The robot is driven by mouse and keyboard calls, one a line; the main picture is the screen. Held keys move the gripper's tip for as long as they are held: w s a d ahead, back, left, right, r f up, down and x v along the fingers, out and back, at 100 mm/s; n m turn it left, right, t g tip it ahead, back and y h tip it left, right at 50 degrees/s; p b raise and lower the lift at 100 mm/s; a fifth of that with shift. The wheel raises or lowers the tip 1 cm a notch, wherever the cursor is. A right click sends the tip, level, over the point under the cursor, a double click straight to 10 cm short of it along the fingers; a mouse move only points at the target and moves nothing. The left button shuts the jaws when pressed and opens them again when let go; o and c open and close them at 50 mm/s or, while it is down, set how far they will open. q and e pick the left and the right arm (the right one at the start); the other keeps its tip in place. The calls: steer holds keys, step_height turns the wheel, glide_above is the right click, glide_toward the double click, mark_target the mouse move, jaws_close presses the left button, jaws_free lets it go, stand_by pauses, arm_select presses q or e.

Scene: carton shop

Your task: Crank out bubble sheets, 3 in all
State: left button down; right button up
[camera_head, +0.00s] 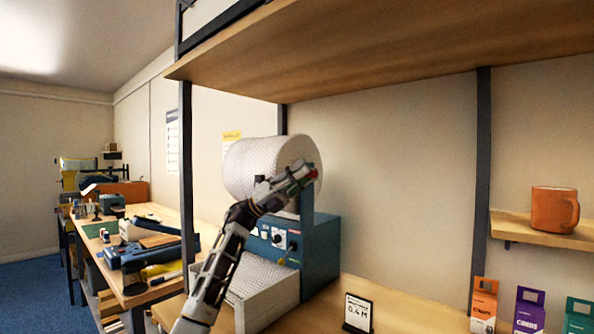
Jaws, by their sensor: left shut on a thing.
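The bubble-wrap machine stands on the bench, with a big white roll (247,165) on top of a teal-blue body (322,250). Knobs and switches (279,239) show on its front panel. My left gripper (304,173) reaches up across the roll's near right end. It is shut on a small red part, seemingly the crank's handle; the rest of the crank is mostly hidden by the gripper and the machine's upright. A light grey tray (262,320) sits below the front, with white bubbled sheet in it (262,277). My right gripper is out of view.
A small sign reading "0.4 M" (358,312) stands right of the machine. Orange, purple and green cartons (529,312) line the lower right. An orange mug (554,209) is on a side shelf. A wooden shelf (400,50) hangs overhead. A cluttered bench (180,222) runs off left.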

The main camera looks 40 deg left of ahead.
arm_select(q)
steer(key=shift+f+m+g+h, duration=0.3)
steer(key=shift+f+m+g, duration=0.05)
steer(key=shift+m+g, duration=0.05)
steer(key=shift+f+m+b, duration=0.2)
steer(key=shift+m+b, duration=0.1)
steer(key=shift+m+g+h, duration=0.5)
steer(key=shift+m+g, duration=0.3)
steer(key=shift+w+f+b, duration=0.15)
steer(key=shift+f+b, duration=0.45)
steer(key=shift+f, duration=0.55)
steer(key=shift+w+f+b, duration=0.15)
steer(key=shift+f+b, duration=0.4)
steer(key=shift+f, duration=0.6)
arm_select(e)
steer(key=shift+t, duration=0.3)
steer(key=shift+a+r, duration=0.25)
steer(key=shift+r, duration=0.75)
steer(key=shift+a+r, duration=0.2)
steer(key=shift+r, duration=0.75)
